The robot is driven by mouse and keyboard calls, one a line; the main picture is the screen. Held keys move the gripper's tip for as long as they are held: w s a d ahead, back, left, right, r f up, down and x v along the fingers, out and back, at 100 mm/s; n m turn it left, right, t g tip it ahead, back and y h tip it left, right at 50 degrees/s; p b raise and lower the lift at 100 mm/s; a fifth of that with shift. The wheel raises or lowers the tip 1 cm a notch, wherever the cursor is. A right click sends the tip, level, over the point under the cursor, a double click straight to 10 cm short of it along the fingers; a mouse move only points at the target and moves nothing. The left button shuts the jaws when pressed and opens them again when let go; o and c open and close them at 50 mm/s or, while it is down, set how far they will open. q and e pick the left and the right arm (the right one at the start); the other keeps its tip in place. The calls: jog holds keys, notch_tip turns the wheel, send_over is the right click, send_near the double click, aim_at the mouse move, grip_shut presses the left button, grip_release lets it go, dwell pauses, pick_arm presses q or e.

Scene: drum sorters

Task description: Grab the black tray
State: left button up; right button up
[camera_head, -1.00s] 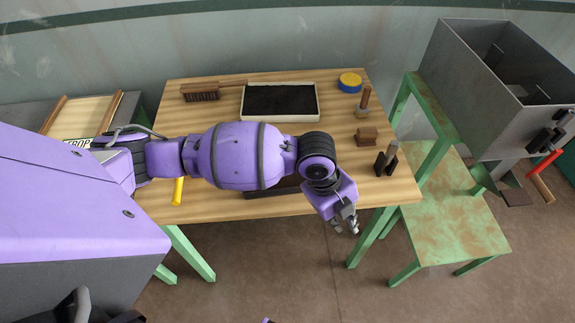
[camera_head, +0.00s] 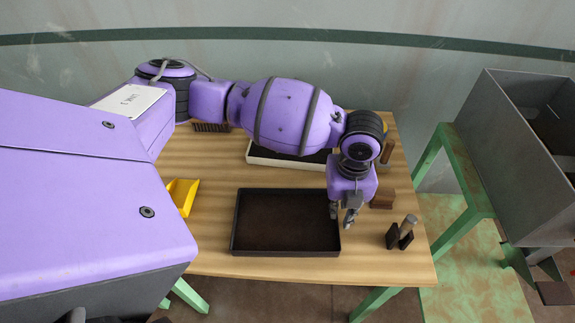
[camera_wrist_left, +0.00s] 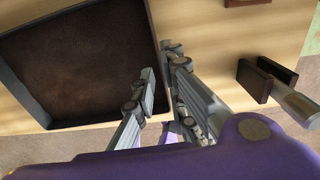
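The black tray (camera_head: 285,253), with a dark rim and brownish-black floor, lies flat at the front middle of the wooden table. My left gripper (camera_head: 342,217) points down at its right rim. In the left wrist view the tray (camera_wrist_left: 80,125) fills the left side. There the gripper's fingers (camera_wrist_left: 160,72) are parted, one over the tray's inner side and one outside the right rim. I cannot tell whether they touch it. My right gripper is not in view.
A pale-rimmed tray (camera_head: 262,160) with dark contents lies behind, partly hidden by my left arm. A yellow scoop (camera_head: 184,195) is left. A wooden block (camera_head: 382,198) and a dark holder with a handled tool (camera_head: 400,234) stand right. A grey metal bin (camera_head: 500,160) stands far right.

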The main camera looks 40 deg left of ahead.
pick_arm(q)
jog(key=shift+f, duration=0.4)
jog(key=f, duration=0.4)
jog(key=shift+w+a, duration=0.1)
jog(key=shift+w, duration=0.15)
grip_shut()
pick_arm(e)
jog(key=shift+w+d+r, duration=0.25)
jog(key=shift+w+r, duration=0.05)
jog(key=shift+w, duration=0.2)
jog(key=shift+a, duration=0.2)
